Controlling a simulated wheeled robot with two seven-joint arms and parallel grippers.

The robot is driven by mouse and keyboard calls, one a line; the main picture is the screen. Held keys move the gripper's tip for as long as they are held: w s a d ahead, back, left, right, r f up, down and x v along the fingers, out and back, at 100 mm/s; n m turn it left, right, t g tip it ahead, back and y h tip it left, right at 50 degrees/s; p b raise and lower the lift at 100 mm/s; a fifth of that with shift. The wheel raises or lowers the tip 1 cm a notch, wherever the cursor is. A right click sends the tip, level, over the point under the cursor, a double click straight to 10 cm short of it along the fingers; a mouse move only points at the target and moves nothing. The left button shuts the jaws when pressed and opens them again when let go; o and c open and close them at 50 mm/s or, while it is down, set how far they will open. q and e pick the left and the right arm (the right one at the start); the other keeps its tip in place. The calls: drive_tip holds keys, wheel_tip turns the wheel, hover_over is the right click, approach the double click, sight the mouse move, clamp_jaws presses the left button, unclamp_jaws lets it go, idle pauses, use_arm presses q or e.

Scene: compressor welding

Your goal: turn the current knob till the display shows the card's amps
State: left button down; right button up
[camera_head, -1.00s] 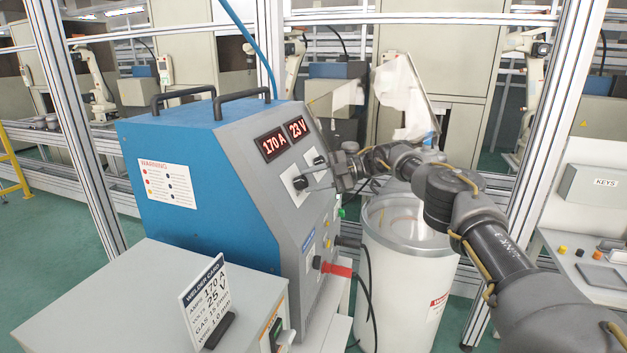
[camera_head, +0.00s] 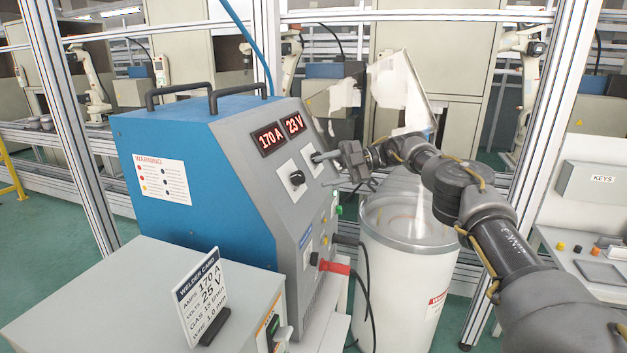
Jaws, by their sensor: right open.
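The blue and grey welding machine (camera_head: 195,165) stands in the middle, its front turned to the right. Its red current display (camera_head: 270,138) reads 170 A, and the voltage display (camera_head: 294,125) beside it reads 23 V. The black current knob (camera_head: 297,178) sits on a white plate below the display, clear of my gripper. My right gripper (camera_head: 328,168) is open in front of the right-hand knob (camera_head: 317,157), which it partly hides; I cannot tell whether they touch. The welder card (camera_head: 201,297) reads 170 A and 25 V. My left gripper is not in view.
The card stands on a grey cabinet (camera_head: 110,300) at the lower left. A white drum (camera_head: 405,285) stands under my right arm. A KEYS box (camera_head: 603,185) is at the right.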

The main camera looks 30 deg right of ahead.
drive_tip(key=shift+b+v, duration=0.45)
drive_tip(key=shift+v, duration=2.35)
drive_tip(key=shift+f, duration=0.1)
